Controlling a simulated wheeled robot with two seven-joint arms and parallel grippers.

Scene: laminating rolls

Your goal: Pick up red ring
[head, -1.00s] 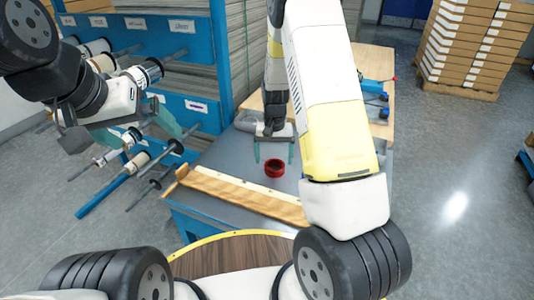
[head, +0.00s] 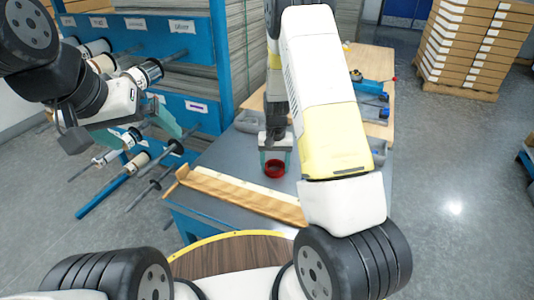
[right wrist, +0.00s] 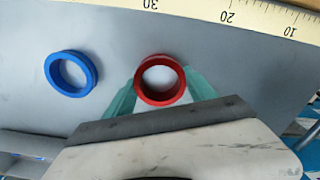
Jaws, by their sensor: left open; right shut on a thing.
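The red ring (head: 275,170) is at the grey table top near the wooden ruler strip. My right gripper (head: 274,161) points down over it, one teal finger on each side. In the right wrist view the red ring (right wrist: 160,80) sits between the fingertips, and the gripper (right wrist: 160,88) is shut on it. I cannot tell whether the ring still touches the table. My left gripper (head: 122,135) is open and empty at the left, in front of the blue rack, far from the ring.
A blue ring (right wrist: 71,74) lies left of the red one in the right wrist view. A wooden ruler strip (head: 242,196) runs along the table's (head: 225,160) near edge. A blue rack (head: 185,105) with rolls on rods stands left. Stacked boxes (head: 475,45) stand back right.

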